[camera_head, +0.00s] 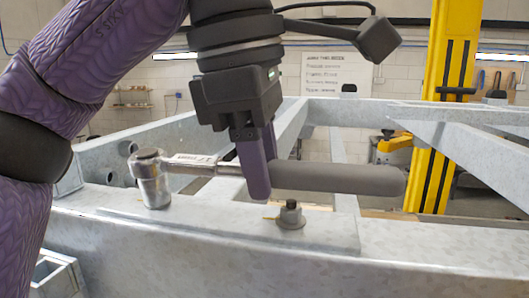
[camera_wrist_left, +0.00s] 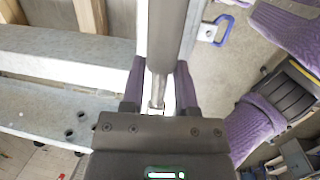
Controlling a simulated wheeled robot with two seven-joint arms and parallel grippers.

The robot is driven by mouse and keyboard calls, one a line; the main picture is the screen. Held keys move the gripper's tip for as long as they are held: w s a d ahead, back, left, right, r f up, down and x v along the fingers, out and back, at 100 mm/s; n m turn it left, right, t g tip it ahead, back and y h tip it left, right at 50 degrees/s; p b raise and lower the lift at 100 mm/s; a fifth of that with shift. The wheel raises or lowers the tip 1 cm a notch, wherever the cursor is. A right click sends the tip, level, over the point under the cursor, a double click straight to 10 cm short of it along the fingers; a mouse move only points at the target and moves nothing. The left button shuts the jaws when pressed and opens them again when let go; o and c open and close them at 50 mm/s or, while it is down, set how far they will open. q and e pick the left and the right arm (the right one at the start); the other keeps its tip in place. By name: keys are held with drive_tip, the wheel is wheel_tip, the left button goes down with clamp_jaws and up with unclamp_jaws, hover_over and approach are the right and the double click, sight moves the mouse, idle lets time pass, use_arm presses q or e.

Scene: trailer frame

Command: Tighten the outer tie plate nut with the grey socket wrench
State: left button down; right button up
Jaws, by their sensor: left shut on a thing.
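My left gripper (camera_head: 258,186) is shut on the grey socket wrench near where its handle (camera_head: 340,179) meets the metal shaft (camera_head: 195,164). The wrench lies about level above the tie plate (camera_head: 240,222), handle to the right. Its socket (camera_head: 154,187) points down at the plate's left end and hides whatever is under it; I cannot tell whether it is seated on a nut. A nut on a bolt (camera_head: 291,214) with a washer shows on the plate, below the handle. In the left wrist view, the wrench (camera_wrist_left: 164,45) runs between both fingers. My right gripper is not in view.
The galvanised trailer frame (camera_head: 430,246) spans the foreground, with cross beams behind. A yellow post (camera_head: 452,75) with an orange arm (camera_head: 396,142) stands at the back right. The beam right of the plate is clear.

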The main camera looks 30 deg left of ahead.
use_arm(q)
drive_tip(key=shift+s+m, duration=0.45)
drive_tip(key=shift+m, duration=0.05)
drive_tip(key=shift+s+d+m+h+p, duration=0.1)
drive_tip(key=shift+s+m+h+p, duration=0.3)
drive_tip(key=shift+s+m, duration=0.45)
drive_tip(key=shift+s, duration=0.1)
drive_tip(key=shift+s+m+g, duration=0.3)
drive_tip(key=shift+s+m, duration=0.45)
drive_tip(key=shift+m, duration=0.1)
drive_tip(key=shift+s+a+m, duration=0.3)
drive_tip(key=shift+s+m, duration=0.5)
drive_tip(key=shift+m, duration=0.1)
